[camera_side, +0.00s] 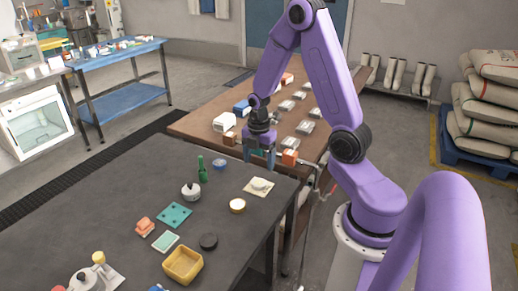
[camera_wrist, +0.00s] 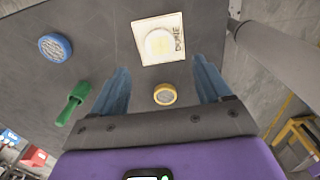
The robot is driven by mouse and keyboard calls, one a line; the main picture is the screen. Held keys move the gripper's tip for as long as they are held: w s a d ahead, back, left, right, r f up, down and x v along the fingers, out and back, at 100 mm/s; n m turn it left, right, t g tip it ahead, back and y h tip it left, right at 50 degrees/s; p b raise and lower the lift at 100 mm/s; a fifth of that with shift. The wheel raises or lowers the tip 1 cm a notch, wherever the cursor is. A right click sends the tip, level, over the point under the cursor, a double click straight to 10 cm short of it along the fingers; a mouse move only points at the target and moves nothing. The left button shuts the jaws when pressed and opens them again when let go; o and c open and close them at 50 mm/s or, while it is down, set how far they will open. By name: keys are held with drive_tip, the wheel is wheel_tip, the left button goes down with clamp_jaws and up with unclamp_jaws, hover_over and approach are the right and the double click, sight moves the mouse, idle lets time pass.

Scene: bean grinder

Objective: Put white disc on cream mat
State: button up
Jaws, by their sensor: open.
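The cream mat (camera_side: 248,188) lies near the right edge of the dark table in the side view. The white disc (camera_side: 261,183) rests on it. In the wrist view, the mat (camera_wrist: 140,29) carries the word "DONE" along one side, and the pale disc (camera_wrist: 160,43) lies flat within its edges. My gripper (camera_side: 260,163) is up above the table, beyond the mat in the side view. In the wrist view, my gripper (camera_wrist: 161,66) has its two blue fingers wide apart with nothing between them, clear of the disc.
A yellow-rimmed round piece (camera_side: 237,205) sits near the mat. A blue round piece (camera_side: 219,164), a green handled item (camera_side: 202,170), a white knobbed piece (camera_side: 191,190), a teal plate (camera_side: 174,215) and a yellow bin (camera_side: 183,265) stand on the table. A brown table (camera_side: 190,125) adjoins behind.

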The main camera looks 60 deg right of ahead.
drive_tip(key=s+a+r+m, duration=0.1)
drive_tip(key=s+a+r, duration=0.2)
drive_tip(key=a+r, duration=0.3)
drive_tip(key=s+a+r+m, duration=0.1)
drive_tip(key=s+a+r, duration=0.2)
drive_tip(key=a, duration=0.6)
drive_tip(key=s+a+r+m, duration=0.1)
drive_tip(key=s+a+r, duration=0.1)
drive_tip(key=s, duration=0.5)
drive_tip(key=s+a+r+m, duration=0.2)
drive_tip(key=s+a, duration=0.1)
drive_tip(key=s, duration=0.4)
drive_tip(key=shift+a, duration=0.15)
